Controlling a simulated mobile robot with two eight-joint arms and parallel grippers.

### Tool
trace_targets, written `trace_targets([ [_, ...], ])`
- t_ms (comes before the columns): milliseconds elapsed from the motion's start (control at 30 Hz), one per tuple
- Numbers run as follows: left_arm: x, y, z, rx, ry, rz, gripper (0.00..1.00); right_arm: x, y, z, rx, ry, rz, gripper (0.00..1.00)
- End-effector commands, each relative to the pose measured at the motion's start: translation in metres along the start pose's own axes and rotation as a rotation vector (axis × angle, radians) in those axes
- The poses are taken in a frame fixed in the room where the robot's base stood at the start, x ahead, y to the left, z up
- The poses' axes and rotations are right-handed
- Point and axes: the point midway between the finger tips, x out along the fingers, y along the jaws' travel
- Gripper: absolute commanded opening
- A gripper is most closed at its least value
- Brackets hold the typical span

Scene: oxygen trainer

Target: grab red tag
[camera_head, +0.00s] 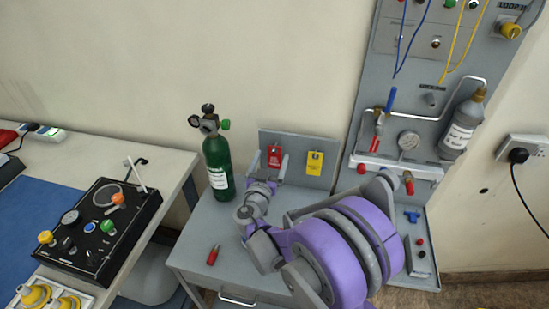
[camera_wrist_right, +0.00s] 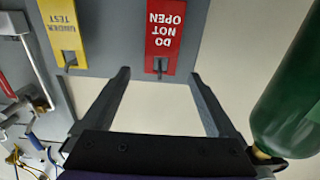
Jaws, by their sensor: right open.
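The red tag (camera_head: 275,155) hangs on the grey upright back panel (camera_head: 298,140) of the small cabinet. In the right wrist view the red tag (camera_wrist_right: 166,35) shows upside down, reading "DO NOT OPEN", with its dark hook at its end. My right gripper (camera_head: 269,168) is open and empty, its fingers pointing at the panel. In the right wrist view the red tag lies beyond and between the fingertips of my right gripper (camera_wrist_right: 158,74), apart from them. The yellow tag (camera_head: 315,162) hangs to the right of the red one. My left gripper is not in view.
A green gas cylinder (camera_head: 217,165) with gauges stands close left of my right gripper; it also shows in the right wrist view (camera_wrist_right: 295,115). A red-handled tool (camera_head: 213,254) lies on the grey cabinet top (camera_head: 205,232). A pipe-and-gauge board (camera_head: 420,110) stands at right.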

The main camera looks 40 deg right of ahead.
Motion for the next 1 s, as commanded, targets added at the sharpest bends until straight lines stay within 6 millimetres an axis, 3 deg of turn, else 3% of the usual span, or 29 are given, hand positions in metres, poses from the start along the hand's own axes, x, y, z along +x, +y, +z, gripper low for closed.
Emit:
trace_targets([
  [133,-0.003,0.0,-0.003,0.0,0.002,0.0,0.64,0.022,0.0,-0.001,0.0,0.001,0.002,0.93],
  [367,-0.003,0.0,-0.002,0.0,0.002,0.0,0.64,0.025,0.0,0.0,-0.001,0.0,0.0,0.93],
  [867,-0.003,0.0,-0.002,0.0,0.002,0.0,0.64,0.024,0.0,0.0,-0.001,0.0,0.0,0.05],
  [1000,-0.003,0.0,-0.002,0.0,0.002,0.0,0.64,0.024,0.0,0.0,-0.001,0.0,0.0,0.05],
])
